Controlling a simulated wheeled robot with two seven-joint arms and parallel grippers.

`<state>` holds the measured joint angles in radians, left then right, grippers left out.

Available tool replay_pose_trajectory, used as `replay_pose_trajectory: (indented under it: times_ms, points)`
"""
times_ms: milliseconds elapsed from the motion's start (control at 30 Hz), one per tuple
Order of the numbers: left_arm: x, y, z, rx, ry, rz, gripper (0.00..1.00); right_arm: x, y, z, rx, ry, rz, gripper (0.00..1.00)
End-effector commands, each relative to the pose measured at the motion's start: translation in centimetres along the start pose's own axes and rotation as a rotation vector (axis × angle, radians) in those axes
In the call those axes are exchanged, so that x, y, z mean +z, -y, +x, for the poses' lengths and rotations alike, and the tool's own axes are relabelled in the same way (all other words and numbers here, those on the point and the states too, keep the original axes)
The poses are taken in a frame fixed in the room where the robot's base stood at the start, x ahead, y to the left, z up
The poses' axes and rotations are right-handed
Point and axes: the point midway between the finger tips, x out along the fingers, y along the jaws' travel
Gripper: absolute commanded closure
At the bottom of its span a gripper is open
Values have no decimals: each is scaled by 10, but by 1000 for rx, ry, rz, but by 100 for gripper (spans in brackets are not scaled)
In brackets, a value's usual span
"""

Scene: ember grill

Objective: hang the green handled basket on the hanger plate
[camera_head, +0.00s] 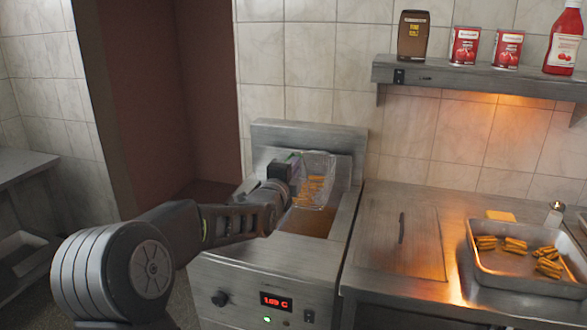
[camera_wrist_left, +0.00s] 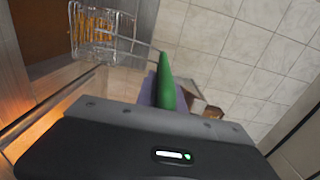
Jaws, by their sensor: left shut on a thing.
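My left gripper (camera_head: 287,170) is shut on the green handle (camera_wrist_left: 166,88) of the wire basket; in the head view the gripper mostly hides the handle. The basket (camera_head: 318,168) holds golden fries and is over the back of the fryer well, in front of the upright metal hanger plate (camera_head: 310,133). The basket also shows at the top left of the left wrist view (camera_wrist_left: 104,48). I cannot tell whether the basket touches the plate. My right gripper is not in view.
The fryer front (camera_head: 250,283) has a knob and a red display. Right of it are a flat metal lid (camera_head: 400,250) and a tray (camera_head: 520,285) with several fries bundles. A wall shelf (camera_head: 470,78) holds a brown container, two red cans and a red bottle.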

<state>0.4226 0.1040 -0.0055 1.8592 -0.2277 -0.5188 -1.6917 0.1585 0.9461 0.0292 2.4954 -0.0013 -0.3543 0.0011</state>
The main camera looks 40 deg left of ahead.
Motion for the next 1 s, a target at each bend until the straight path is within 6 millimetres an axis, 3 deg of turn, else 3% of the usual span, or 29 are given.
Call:
replay_pose_trajectory:
  times_ms: [133,167,433,767,1000]
  points:
    - [0,-2,0,-5,0,0,100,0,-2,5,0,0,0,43]
    - [0,-1,0,-5,0,0,85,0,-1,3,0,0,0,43]
    - [0,-2,0,-2,0,0,63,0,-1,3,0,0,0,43]
    - [0,-5,-2,4,0,0,62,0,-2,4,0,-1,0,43]
    - [0,-5,-30,-1,1,0,62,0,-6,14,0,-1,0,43]
